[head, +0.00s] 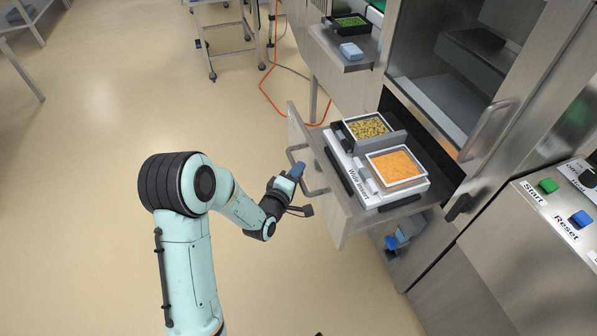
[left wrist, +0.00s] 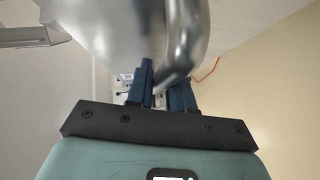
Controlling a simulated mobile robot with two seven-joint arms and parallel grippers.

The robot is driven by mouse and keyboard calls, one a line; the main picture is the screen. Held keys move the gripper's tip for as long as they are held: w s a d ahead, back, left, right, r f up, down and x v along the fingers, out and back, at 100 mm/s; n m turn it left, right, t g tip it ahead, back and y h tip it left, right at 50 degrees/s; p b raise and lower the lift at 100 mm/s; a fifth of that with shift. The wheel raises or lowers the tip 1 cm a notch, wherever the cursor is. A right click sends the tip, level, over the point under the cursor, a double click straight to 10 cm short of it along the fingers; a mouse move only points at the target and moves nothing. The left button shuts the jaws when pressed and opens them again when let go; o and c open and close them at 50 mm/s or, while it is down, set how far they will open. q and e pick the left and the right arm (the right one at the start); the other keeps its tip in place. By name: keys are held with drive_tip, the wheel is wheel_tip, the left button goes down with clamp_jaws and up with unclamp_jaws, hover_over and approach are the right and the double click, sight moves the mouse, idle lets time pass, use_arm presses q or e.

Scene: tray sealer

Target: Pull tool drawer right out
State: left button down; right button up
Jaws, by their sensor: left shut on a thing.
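The tool drawer (head: 335,215) stands pulled out from the steel machine, its contents exposed. Its curved metal handle (head: 317,191) is on the outer front face; the handle also shows large in the left wrist view (left wrist: 188,45). My left gripper (head: 297,171) is shut on this handle, with its blue fingers (left wrist: 163,88) around the bar. In the drawer lies a white plate labelled "Wide insert" (head: 362,189). A tray of orange food (head: 394,167) and a tray of yellowish pieces (head: 367,127) sit on it. My right gripper is not in view.
A shelf (head: 330,45) above holds a dark tray of green food (head: 350,22) and a blue block (head: 351,51). A panel with a green Start button (head: 548,185) and a blue Reset button (head: 581,219) is at right. An orange cable (head: 268,88) lies behind.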

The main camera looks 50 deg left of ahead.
use_arm(q)
drive_tip(key=shift+s+a+f, duration=0.1)
drive_tip(key=shift+s+a, duration=0.05)
drive_tip(key=c, duration=1.2)
unclamp_jaws()
drive_tip(key=shift+o, duration=0.4)
drive_tip(key=shift+s, duration=0.1)
drive_tip(key=p+v, duration=1.3)
drive_tip(key=p, duration=0.3)
drive_tip(key=shift+s, duration=0.2)
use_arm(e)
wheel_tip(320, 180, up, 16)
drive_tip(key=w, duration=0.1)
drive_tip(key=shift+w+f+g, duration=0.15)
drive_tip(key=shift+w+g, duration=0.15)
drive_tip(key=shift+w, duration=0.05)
